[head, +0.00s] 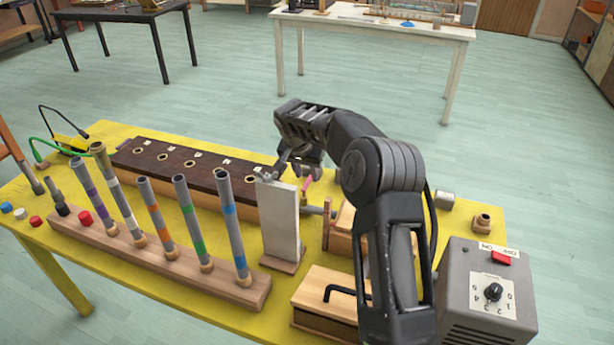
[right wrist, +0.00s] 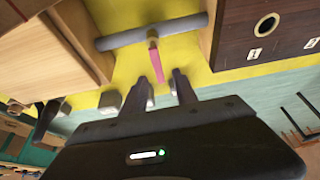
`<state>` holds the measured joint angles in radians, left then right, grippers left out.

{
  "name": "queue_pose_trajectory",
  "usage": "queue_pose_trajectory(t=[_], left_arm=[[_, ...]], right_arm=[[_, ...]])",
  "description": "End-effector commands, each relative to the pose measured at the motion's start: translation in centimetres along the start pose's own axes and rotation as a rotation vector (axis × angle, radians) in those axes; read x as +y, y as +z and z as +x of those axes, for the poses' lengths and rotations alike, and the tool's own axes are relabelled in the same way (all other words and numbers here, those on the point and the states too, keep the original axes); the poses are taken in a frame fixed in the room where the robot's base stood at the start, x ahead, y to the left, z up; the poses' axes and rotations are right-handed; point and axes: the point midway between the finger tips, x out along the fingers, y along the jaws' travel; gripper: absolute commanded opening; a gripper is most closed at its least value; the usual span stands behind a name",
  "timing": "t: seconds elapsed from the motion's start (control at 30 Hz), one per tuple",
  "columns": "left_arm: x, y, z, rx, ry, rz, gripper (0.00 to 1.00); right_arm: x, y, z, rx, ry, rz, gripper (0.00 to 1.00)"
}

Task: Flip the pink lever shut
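The pink lever (right wrist: 156,62) is a small thin bar on a grey pipe (right wrist: 150,33) in the right wrist view. In the head view the lever (head: 307,184) shows as a small pink piece behind the white upright plate (head: 279,218). My right gripper (head: 297,170) is just above and beside it. In the right wrist view my right gripper (right wrist: 161,76) is open, and the lever's free end lies in line with the gap between the fingertips. I cannot tell whether they touch. My left gripper is out of view.
A row of coloured tubes on a wooden base (head: 175,257) stands left on the yellow table (head: 205,318). A dark long box with holes (head: 190,165) lies behind. Wooden boxes (head: 325,300) and a grey control box (head: 488,300) are near my right arm.

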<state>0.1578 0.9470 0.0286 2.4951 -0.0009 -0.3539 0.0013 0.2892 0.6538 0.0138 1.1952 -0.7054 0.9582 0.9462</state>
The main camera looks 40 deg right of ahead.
Motion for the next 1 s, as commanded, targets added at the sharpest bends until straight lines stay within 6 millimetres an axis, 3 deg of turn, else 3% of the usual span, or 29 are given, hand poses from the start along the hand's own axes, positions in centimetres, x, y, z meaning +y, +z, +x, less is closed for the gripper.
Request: queue_pose_trajectory(t=[0.2, 0.4, 1.0], left_arm=[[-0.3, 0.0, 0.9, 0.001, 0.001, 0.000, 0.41], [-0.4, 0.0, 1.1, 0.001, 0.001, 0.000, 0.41], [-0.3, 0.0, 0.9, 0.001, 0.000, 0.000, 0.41]], right_arm=[[-0.1, 0.1, -3.7, 0.002, -0.003, -0.002, 0.35], [-0.1, 0.0, -5.8, 0.001, -0.002, -0.002, 0.35], [0.0, 0.0, -6.1, 0.000, -0.001, -0.001, 0.35]])
